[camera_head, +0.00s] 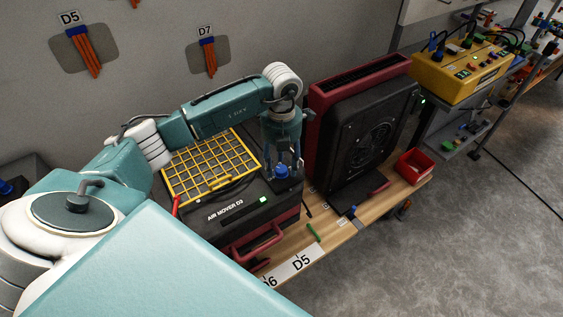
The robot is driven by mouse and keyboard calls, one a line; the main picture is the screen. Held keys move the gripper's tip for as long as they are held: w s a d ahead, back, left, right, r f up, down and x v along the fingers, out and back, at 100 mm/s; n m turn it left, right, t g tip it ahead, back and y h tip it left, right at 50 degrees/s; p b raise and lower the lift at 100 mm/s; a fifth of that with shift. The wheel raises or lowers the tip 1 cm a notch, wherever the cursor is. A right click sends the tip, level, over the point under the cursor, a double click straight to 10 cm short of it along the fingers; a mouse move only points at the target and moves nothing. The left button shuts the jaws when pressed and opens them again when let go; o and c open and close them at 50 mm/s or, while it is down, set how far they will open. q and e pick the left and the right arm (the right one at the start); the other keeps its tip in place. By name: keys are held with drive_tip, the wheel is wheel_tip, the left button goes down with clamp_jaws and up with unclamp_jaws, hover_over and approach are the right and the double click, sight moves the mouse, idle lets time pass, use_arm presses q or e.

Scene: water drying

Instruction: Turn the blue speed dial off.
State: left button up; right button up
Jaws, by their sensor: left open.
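The blue speed dial (282,171) sits on the top right corner of the black air mover (240,213), which is labelled "AIR MOVER D3". A small green light glows on the air mover's top, left of the dial. My left gripper (283,163) points down over the dial. Its fingers are open and appear on either side of the dial, close to it. Whether they touch it I cannot tell. The dial's pointer direction is too small to read. My right gripper is not in view.
A yellow grille (212,166) covers the air mover's back part. A tall red and black fan unit (365,135) stands close to the right of my gripper. A wooden bench (335,232) carries both. A yellow power box (462,72) and a red bin (413,167) are further right.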

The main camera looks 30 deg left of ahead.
use_arm(q)
drive_tip(key=shift+f, duration=0.3)
drive_tip(key=shift+c, duration=1)
drive_tip(key=c, duration=0.9)
drive_tip(key=shift+c, duration=0.2)
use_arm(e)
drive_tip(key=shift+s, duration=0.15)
